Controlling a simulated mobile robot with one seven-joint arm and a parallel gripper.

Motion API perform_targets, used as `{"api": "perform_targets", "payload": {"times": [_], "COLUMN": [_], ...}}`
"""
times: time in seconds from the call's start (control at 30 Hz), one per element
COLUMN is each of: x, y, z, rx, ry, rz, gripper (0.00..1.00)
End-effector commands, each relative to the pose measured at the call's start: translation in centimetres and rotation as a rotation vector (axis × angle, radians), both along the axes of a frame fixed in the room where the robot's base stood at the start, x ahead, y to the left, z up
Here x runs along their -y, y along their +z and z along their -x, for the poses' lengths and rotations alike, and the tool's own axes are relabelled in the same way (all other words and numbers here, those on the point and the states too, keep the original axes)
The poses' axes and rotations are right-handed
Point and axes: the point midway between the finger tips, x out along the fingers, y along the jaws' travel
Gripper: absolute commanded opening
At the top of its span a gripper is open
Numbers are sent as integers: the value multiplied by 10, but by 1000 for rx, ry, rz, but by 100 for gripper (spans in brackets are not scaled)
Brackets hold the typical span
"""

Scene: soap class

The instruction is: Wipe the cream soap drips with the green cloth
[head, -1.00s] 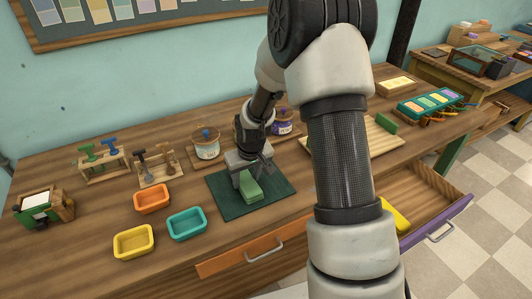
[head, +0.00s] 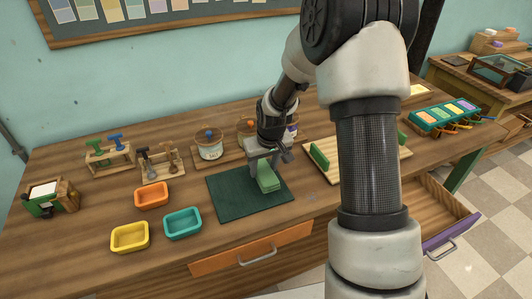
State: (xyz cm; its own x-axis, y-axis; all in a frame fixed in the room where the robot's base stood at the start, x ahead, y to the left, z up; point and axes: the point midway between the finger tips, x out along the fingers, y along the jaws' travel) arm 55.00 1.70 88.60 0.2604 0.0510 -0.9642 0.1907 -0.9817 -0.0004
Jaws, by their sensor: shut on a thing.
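My gripper (head: 266,168) points down over the dark green mat (head: 226,203) at the middle of the table. It is shut on the green cloth (head: 268,184), which looks like a small folded light-green pad. The cloth is at or just above the right half of the mat; I cannot tell if it touches. I cannot make out any cream soap drips on the mat; the cloth and gripper hide part of its surface.
Orange (head: 152,194), teal (head: 182,222) and yellow (head: 130,237) trays stand left of the mat. A wooden board (head: 330,173) with green blocks lies right. A purple-fronted drawer (head: 450,236) is open at the right.

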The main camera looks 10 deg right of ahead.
Motion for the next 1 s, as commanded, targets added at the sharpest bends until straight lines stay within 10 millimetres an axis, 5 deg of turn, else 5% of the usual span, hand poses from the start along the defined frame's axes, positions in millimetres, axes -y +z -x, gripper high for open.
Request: {"api": "perform_targets", "payload": {"times": [0.43,1.0], "x": [-5,-6], "y": [42,45], "z": [-5,-5], "rx": [3,2], "ry": [0,0], "rz": [-1,0], "gripper": [24,24]}}
